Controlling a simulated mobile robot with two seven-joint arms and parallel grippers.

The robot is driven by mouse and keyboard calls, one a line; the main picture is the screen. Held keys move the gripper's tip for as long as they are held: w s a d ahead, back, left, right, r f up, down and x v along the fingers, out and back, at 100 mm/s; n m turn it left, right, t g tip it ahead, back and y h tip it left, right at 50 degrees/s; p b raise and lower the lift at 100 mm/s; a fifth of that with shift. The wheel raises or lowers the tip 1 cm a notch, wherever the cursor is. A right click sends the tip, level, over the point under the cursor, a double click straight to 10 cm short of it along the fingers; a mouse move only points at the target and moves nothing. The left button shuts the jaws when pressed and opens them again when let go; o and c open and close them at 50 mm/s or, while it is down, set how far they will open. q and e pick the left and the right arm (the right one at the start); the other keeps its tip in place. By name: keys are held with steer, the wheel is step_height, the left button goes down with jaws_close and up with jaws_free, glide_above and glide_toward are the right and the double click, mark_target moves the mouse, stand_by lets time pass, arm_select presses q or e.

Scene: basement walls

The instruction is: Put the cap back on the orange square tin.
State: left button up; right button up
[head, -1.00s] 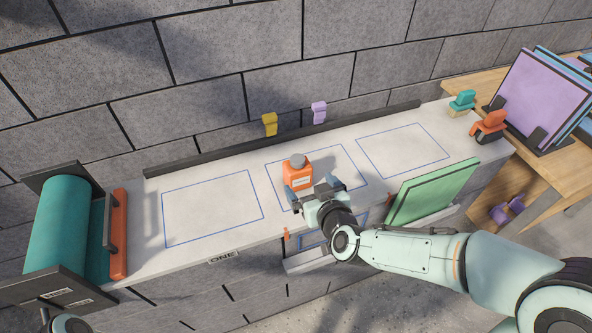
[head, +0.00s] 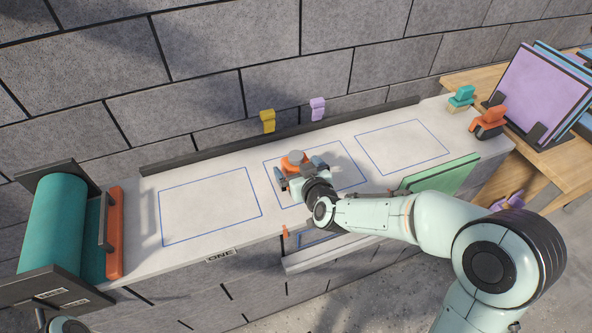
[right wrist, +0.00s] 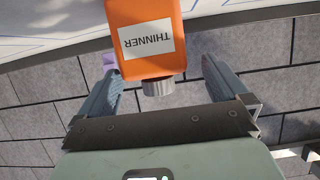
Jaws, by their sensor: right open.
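The orange square tin (head: 290,164) stands in the middle blue outline on the white counter, mostly hidden behind my right gripper (head: 299,168). Its label reads THINNER in the right wrist view, where the tin (right wrist: 181,65) appears upside down. A grey ridged cap (right wrist: 158,88) sits at the tin's top; it also shows in the head view (head: 296,156). I cannot tell how tightly it sits. My right gripper (right wrist: 158,64) is open, with one finger on each side of the tin and cap, and gaps at both sides. My left gripper is not in view.
A teal roll (head: 57,225) in a dark stand is at the left. A green panel (head: 442,178) stands at the counter's front right, partly behind my arm. Yellow (head: 268,121) and purple (head: 318,109) clips are at the wall. The left and right outlines are clear.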

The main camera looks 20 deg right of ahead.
steer(key=x, duration=0.5)
steer(key=shift+w+d, duration=0.1)
steer(key=shift+d, duration=0.15)
steer(key=c, duration=1.4)
step_height(320, 180, up, 11)
steer(key=p, duration=0.4)
step_height(320, 180, up, 9)
steer(key=p, duration=0.6)
